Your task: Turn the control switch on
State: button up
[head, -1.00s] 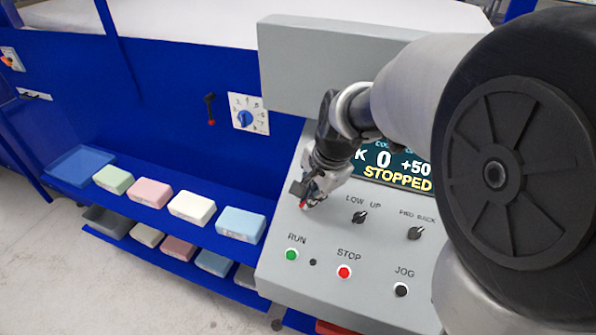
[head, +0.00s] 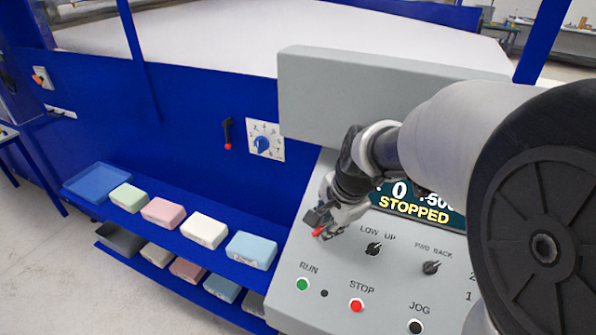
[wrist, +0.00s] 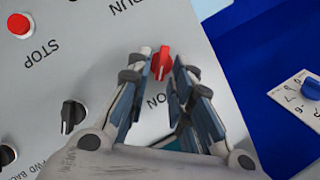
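The control switch is a red knob (wrist: 160,62) on the grey control panel (wrist: 95,60), with the letters "ON" beside it in the wrist view. In the head view the red knob (head: 319,232) shows just below my gripper (head: 325,222), above the RUN button. In the wrist view my gripper (wrist: 163,58) is open, with one finger on each side of the knob. I cannot tell whether either finger touches it. The display (head: 415,207) reads "STOPPED".
A green RUN button (head: 302,284), red STOP button (head: 356,305) and black JOG button (head: 415,326) sit low on the panel. LOW/UP (head: 373,248) and FWD/BACK (head: 431,267) knobs are to the right. Foam blocks (head: 204,230) lie on blue shelves at left.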

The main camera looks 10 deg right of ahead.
jog(key=shift+o, duration=0.4)
jog(key=v, duration=1.2)
jog(key=s+a+f+n, duration=0.1)
jog(key=s+f+n, duration=0.1)
jog(key=s+n, duration=0.3)
jog(key=s+a+f+n+b, duration=0.1)
jog(key=s+f+n, duration=0.2)
jog(key=s, duration=0.3)
jog(key=s+a+f+n+h+b, duration=0.1)
jog(key=s+f+n, duration=0.1)
jog(key=s+n, duration=0.4)
jog(key=shift+s+f+n+t, duration=0.2)
jog(key=shift+n+t, duration=0.1)
jog(key=shift+t, duration=0.1)
jog(key=shift+a, duration=0.1)
